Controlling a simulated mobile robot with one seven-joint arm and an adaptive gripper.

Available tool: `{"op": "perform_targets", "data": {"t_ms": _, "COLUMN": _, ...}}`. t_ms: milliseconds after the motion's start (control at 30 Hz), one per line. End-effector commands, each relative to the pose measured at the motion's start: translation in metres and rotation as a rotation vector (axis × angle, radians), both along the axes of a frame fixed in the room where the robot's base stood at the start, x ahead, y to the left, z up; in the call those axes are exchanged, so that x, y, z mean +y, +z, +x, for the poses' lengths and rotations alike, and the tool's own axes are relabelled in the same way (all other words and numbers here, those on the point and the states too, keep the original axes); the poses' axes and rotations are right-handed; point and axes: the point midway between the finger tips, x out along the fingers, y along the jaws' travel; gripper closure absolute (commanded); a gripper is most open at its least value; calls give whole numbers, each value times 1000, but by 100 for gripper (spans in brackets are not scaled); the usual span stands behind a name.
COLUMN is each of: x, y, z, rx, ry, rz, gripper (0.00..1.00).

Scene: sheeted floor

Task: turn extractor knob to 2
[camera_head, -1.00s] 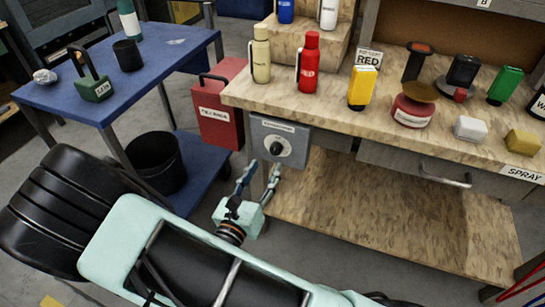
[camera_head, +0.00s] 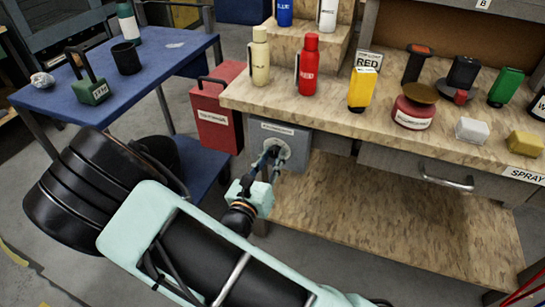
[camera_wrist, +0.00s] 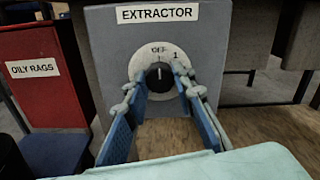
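The extractor knob (camera_wrist: 160,77) is black and sits on a round white dial (camera_wrist: 160,58) on a grey box (camera_wrist: 110,50) labelled EXTRACTOR. Its pale mark appears to point up toward OFF. A 1 shows at the dial's upper right; no 2 is visible, and the lower dial is hard to see. My gripper (camera_wrist: 163,92) is open, with one blue-padded finger to the left of the knob and one to the right. In the head view my gripper (camera_head: 270,153) is in front of the dial and partly hides it. I cannot tell if the fingers touch the knob.
The box (camera_head: 297,140) hangs under the workbench's left front edge (camera_head: 300,115). A red OILY RAGS bin (camera_head: 217,110) stands just left of it. Bottles and other items stand on the bench top. A blue cart (camera_head: 165,65) stands farther left.

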Motion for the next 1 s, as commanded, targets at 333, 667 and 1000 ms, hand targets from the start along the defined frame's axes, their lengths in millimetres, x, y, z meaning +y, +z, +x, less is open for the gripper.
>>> {"op": "perform_targets", "data": {"t_ms": 333, "x": 0, "y": 0, "z": 0, "rx": -3, "ry": 0, "rz": 8, "gripper": 100}}
{"op": "perform_targets", "data": {"t_ms": 667, "x": 0, "y": 0, "z": 0, "rx": -51, "ry": -1, "rz": 145, "gripper": 100}}
{"op": "perform_targets", "data": {"t_ms": 1000, "x": -1, "y": -2, "z": 0, "rx": -156, "ry": -2, "rz": 435, "gripper": 100}}
